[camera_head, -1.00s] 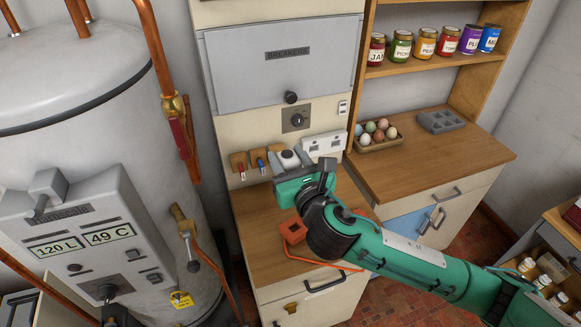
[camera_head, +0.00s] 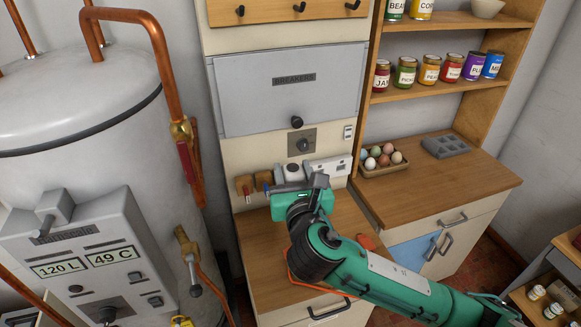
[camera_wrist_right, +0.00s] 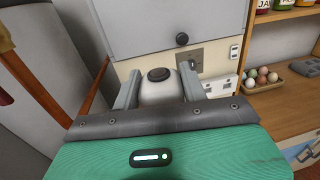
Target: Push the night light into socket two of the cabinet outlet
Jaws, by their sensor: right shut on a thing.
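The night light (camera_head: 292,170) is white with a dark round top. My right gripper (camera_head: 290,180) is shut on it. In the right wrist view the night light (camera_wrist_right: 160,90) sits between the two grey fingers (camera_wrist_right: 160,97). The cabinet outlet (camera_head: 328,168) is a white strip on the cream cabinet front, just right of the night light. It also shows in the right wrist view (camera_wrist_right: 222,90), right of the fingers. The night light looks apart from the outlet; its underside and part of the outlet are hidden. My left gripper is not in view.
A breaker panel (camera_head: 290,90) and a rotary switch (camera_head: 302,143) are above the outlet. Red and blue handled tools (camera_head: 254,185) hang on its left. Eggs in a tray (camera_head: 380,160) and a grey mould (camera_head: 444,146) stand on the right counter. A boiler (camera_head: 75,110) fills the left.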

